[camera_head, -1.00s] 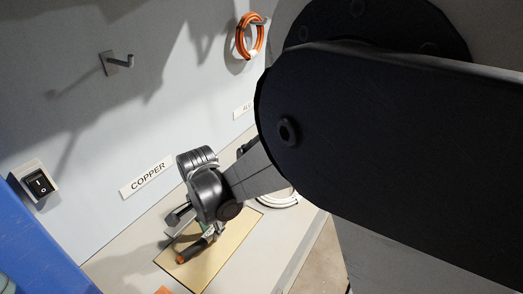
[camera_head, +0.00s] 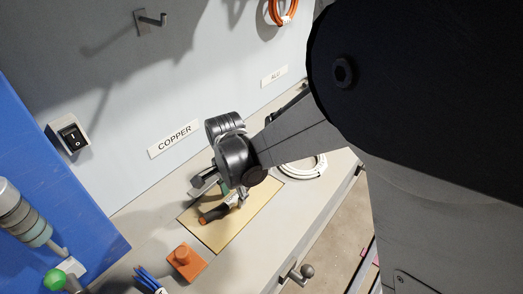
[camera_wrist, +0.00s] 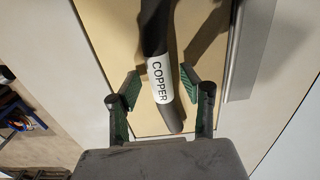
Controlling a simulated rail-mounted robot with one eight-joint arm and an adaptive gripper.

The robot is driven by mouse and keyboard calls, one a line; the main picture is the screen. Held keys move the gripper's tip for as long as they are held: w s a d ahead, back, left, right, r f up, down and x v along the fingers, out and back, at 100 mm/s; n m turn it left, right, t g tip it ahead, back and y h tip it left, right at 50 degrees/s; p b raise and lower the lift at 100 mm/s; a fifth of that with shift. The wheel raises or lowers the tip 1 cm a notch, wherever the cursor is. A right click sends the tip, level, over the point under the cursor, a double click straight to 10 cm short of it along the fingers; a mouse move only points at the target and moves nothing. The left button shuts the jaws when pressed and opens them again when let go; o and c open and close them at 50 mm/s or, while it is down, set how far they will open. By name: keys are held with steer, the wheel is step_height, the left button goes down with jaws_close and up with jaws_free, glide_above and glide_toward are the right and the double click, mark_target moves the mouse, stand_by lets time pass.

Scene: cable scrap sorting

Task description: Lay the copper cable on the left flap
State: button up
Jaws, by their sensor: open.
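The copper cable (camera_wrist: 155,35) is a short dark piece with a white band reading COPPER in the wrist view. In the head view, its orange-brown end (camera_head: 211,215) shows over the tan flap (camera_head: 222,238), below the COPPER sign on the wall. The cable seems to lie on the flap, though contact underneath is hard to see. My gripper (camera_wrist: 160,86) is open, with a green-padded finger on each side of the cable and gaps between. In the head view my gripper (camera_head: 226,191) is low over the flap and hides part of the cable.
An orange block with a knob (camera_head: 186,261) and blue cables (camera_head: 148,279) lie nearer the front. A white coil (camera_head: 303,168) lies right of the flap. The wall holds a switch (camera_head: 72,137), an empty hook (camera_head: 150,19) and an orange coil (camera_head: 274,10). A blue panel (camera_head: 50,150) stands left.

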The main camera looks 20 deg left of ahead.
mark_target(233, 197)
step_height(233, 197, up, 12)
steer(key=p, duration=0.1)
steer(key=shift+s, duration=0.2)
